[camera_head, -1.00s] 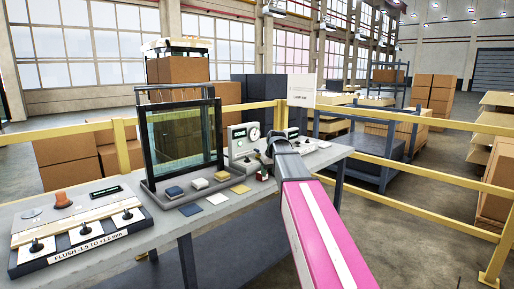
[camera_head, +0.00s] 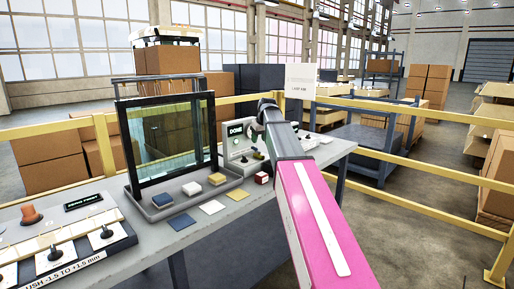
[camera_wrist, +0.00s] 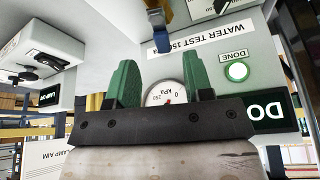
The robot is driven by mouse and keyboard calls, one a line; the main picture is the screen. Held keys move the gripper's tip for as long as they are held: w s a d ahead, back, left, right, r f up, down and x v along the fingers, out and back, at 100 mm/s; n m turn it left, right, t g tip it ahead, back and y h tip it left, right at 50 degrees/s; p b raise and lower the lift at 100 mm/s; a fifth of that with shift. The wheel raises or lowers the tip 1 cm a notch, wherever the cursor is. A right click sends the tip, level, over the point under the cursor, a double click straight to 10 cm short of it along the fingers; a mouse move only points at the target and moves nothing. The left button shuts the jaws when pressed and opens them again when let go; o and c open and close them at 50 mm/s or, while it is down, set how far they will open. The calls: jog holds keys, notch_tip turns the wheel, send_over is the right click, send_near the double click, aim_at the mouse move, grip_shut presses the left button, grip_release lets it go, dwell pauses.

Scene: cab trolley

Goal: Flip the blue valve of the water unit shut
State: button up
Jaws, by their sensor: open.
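The water unit (camera_head: 232,145) is a pale box on the bench, beside the framed glass pane, with a dark display reading DONE. The wrist view shows its face upside down: "WATER TEST" label, round kPa gauge (camera_wrist: 166,94) and bright DONE lamp (camera_wrist: 237,71). A blue lever (camera_wrist: 161,40), apparently the valve, shows at the top, near a brass-coloured part. My gripper (camera_wrist: 160,80) is open, its two green fingers either side of the gauge in the picture, with nothing between them. The lever lies beyond the fingertips, apart from them. In the head view my arm hides part of the unit.
The glass pane (camera_head: 172,140) stands in a black frame on a tray left of the unit. Small blocks and flat squares lie in front. A lamp unit (camera_wrist: 42,52) is at the left of the wrist view. A yellow rail (camera_head: 350,107) runs behind the bench.

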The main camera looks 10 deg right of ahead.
aim_at(257, 149)
jog(key=shift+x, duration=2.7)
grip_shut()
